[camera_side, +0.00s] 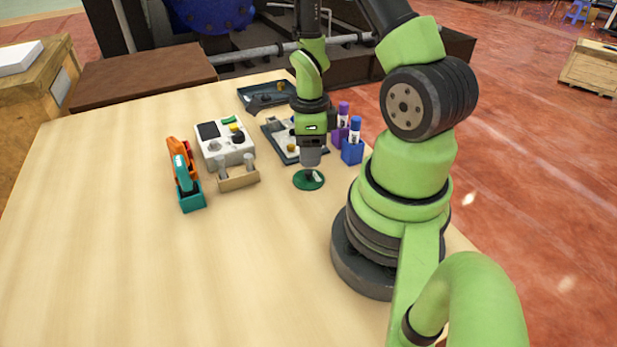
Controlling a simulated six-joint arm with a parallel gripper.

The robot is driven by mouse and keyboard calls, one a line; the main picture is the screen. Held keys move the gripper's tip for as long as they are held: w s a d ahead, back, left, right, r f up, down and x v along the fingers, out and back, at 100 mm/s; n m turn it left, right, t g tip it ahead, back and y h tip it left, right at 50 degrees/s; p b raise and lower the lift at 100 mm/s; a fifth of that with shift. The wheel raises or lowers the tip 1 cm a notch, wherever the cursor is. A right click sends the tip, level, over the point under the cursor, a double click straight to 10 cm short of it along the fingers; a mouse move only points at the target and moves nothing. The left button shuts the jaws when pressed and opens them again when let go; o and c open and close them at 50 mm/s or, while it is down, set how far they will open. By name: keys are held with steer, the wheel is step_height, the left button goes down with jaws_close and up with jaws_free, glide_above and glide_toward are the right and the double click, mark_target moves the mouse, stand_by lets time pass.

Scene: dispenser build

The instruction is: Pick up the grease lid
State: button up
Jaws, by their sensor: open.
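My gripper (311,160) points down over the table, just above and behind a small dark green round piece (308,180) with a small dark and pale part on top. The piece lies on the table; it may be the grease lid, but I cannot tell for sure at this size. The gripper is open; its fingers are small here and the gap between them is hard to see. Behind it is a dark tray (283,152) with a white inset and small parts, including a yellow one, partly hidden by my gripper.
Left stand a white box (224,143) with buttons, a tan holder (239,180) with grey cylinders, and orange (181,152) and teal (191,199) pieces. Blue (352,152) and purple (340,134) marker holders stand close right of my gripper. Another dark tray (262,97) lies behind. The table's front left is clear.

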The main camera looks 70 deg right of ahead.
mark_target(309, 171)
steer(key=f, duration=0.5)
steer(key=shift+a, duration=0.25)
steer(key=shift+r, duration=0.1)
jaws_close()
